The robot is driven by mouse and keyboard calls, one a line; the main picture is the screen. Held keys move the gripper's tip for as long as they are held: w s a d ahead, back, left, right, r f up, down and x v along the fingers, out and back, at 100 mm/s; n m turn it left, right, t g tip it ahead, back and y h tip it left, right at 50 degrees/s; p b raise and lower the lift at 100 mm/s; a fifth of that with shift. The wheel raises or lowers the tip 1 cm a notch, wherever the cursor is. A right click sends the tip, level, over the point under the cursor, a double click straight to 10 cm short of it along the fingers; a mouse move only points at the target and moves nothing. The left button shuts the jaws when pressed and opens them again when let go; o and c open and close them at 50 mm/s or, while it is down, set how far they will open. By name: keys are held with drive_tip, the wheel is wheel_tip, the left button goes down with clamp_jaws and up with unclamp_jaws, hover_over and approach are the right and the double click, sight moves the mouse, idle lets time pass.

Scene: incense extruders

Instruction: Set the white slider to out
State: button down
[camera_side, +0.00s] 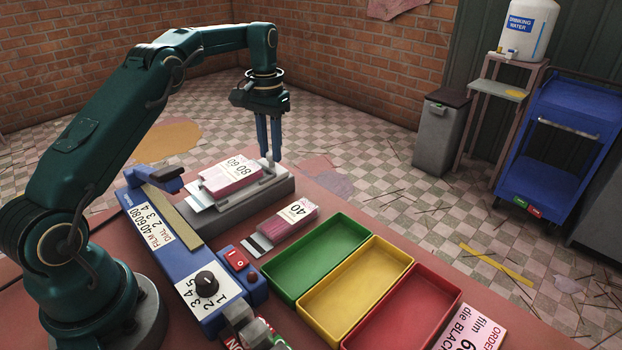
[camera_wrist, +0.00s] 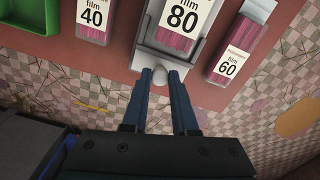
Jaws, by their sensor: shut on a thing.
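The white slider's rounded knob (camera_wrist: 162,73) shows in the wrist view at the end of a light grey channel (camera_wrist: 148,57). The film 80 pack (camera_wrist: 179,25) lies in that channel. My gripper (camera_wrist: 164,75) has its two fingertips on either side of the knob and is shut on it. In the side view my gripper (camera_side: 271,157) points straight down at the far end of the grey block (camera_side: 283,186), and the knob is mostly hidden by the fingers there.
The film 60 pack (camera_wrist: 228,62) and film 40 pack (camera_wrist: 93,20) lie on either side of the channel. Green (camera_side: 283,290), yellow (camera_side: 322,318) and red (camera_side: 366,345) trays stand nearer the camera. A blue machine (camera_side: 180,262) with a dial (camera_side: 206,283) stands at left.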

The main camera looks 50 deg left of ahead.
drive_tip(key=shift+w+r, duration=0.1)
drive_tip(key=shift+w, duration=0.2)
drive_tip(key=c, duration=0.7)
unclamp_jaws()
drive_tip(key=shift+s, duration=0.1)
drive_tip(key=shift+d+r, duration=0.1)
drive_tip(key=shift+r, duration=0.35)
drive_tip(key=s+d+r+m+t, duration=0.2)
drive_tip(key=s+d+r+t, duration=0.2)
drive_tip(key=s+d+r, duration=0.9)
drive_tip(key=s+d+f+m+t, duration=0.1)
drive_tip(key=s+d+f, duration=0.1)
drive_tip(key=s+f, duration=0.3)
drive_tip(key=s, duration=0.4)
drive_tip(key=shift+s+f+t, duration=0.3)
drive_tip(key=shift+f, duration=0.05)
